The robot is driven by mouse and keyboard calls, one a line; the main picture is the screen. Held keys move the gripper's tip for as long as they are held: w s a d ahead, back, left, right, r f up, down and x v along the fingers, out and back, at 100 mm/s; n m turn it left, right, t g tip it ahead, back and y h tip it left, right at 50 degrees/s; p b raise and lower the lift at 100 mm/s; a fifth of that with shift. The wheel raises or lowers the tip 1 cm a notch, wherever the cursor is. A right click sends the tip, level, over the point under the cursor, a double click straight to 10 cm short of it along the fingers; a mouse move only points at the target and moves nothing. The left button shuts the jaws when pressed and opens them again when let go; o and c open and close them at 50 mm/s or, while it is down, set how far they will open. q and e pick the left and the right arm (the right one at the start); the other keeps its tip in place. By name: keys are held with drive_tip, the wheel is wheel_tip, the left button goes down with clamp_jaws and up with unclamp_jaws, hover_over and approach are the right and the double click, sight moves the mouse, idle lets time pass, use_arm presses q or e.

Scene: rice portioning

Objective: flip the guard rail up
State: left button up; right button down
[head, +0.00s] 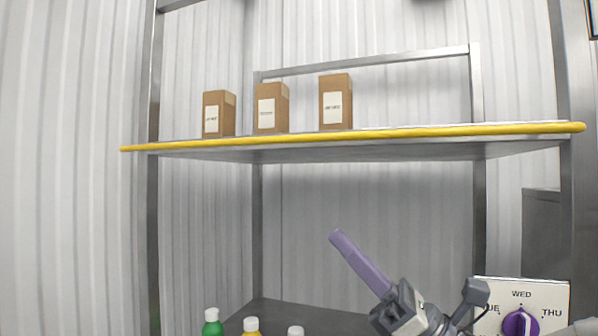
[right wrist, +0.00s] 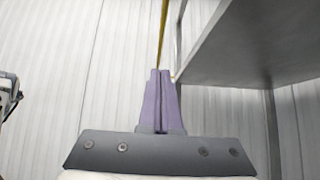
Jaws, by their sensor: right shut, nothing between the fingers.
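The yellow guard rail (head: 400,133) lies low along the front edge of the upper shelf (head: 330,152), level with the shelf board. In the right wrist view, the rail (right wrist: 163,32) runs away above the fingertips. My right gripper (head: 337,236) has purple fingers pointing up and to the left, below the shelf and apart from the rail in the head view. In the right wrist view, the gripper's fingers (right wrist: 161,75) are together with nothing between them. My left gripper is not seen in the head view.
A metal post (head: 152,200) stands left.

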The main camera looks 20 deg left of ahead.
drive_tip(key=p, duration=0.9)
approach(284, 140)
drive_tip(key=a+r, duration=0.2)
drive_tip(key=a, duration=0.3)
drive_tip(key=shift+w+r, duration=0.4)
drive_tip(key=shift+r, duration=0.45)
drive_tip(key=shift+f, duration=0.1)
